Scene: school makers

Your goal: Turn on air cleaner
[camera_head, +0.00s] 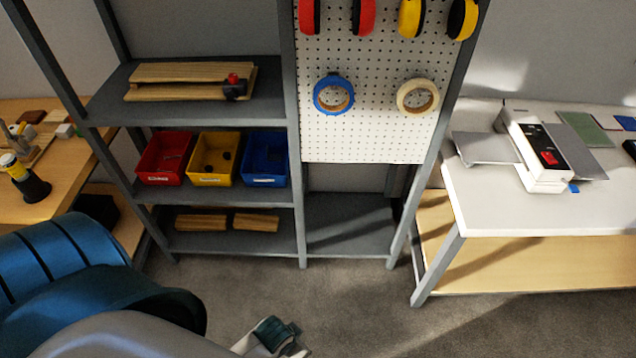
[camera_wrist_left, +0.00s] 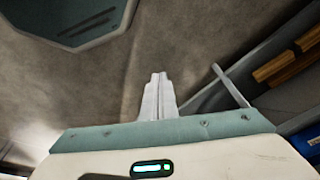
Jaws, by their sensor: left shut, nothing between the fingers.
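I cannot make out anything that is clearly an air cleaner. A white machine (camera_head: 540,155) with a black panel and a red switch (camera_head: 549,158) stands on the white table at the right, with grey plates on both sides. I cannot tell if it is running or what it is. My left gripper (camera_wrist_left: 158,78) is shut and empty in the left wrist view, above the grey floor. Part of my left arm's end shows at the bottom edge of the head view, far from the white machine. My right gripper is not in view.
A grey shelf unit (camera_head: 290,210) stands ahead with red, yellow and blue bins (camera_head: 264,160) and wooden pieces. A pegboard (camera_head: 365,135) holds tape rolls and ear muffs. A wooden bench (camera_head: 60,205) is at the left. The carpet (camera_head: 370,310) in front is clear.

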